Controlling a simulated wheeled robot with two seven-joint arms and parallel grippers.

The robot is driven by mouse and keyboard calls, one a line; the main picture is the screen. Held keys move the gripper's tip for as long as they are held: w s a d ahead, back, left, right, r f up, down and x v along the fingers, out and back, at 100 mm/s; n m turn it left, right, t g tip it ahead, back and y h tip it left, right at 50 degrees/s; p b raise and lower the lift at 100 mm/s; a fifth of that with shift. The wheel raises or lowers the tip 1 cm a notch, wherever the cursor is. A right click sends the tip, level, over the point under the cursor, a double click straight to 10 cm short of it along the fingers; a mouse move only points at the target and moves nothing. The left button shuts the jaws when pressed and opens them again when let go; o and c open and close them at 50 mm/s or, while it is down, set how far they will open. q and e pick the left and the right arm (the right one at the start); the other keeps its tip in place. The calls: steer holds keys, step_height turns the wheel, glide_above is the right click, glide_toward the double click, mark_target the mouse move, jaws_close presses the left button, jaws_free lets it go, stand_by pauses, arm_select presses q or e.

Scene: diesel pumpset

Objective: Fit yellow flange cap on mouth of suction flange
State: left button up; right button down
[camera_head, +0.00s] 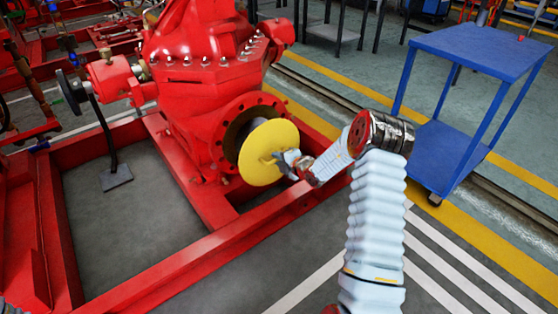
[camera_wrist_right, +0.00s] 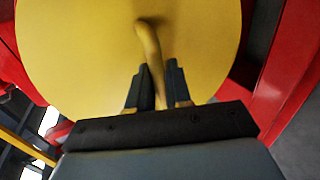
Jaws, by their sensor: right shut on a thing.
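The yellow flange cap (camera_head: 267,149) is a round disc in front of the red suction flange (camera_head: 226,140) of the pump. It covers the right part of the flange's dark mouth, and a dark crescent of the mouth shows at its left. The cap looks apart from the flange face and off-centre to the right. My right gripper (camera_head: 284,158) is shut on the cap's handle. In the right wrist view the cap (camera_wrist_right: 90,55) fills the upper part, and the gripper's dark fingers (camera_wrist_right: 160,88) hold its curved yellow handle. My left gripper is not in view.
The red pump body (camera_head: 200,85) stands on a red base frame (camera_head: 185,262) with rails around the flange. A blue trolley (camera_head: 480,50) stands at the right. Open floor with white and yellow stripes lies at the lower right.

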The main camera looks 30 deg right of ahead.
mark_target(273, 151)
steer(key=shift+s+d+f+t+b, duration=0.15)
steer(key=shift+f+t+b, duration=0.25)
steer(key=shift+b, duration=0.5)
steer(key=w, duration=0.2)
steer(key=w+r, duration=0.1)
steer(key=shift+w, duration=0.35)
steer(key=shift+w+a+b, duration=0.25)
steer(key=shift+w+b, duration=0.05)
steer(key=shift+w, duration=0.95)
steer(key=shift+t, duration=0.4)
steer(key=shift+w+a+b, duration=0.2)
steer(key=shift+w+b, duration=0.4)
steer(key=shift+w, duration=2.2)
steer(key=shift+c, duration=2.4)
jaws_free()
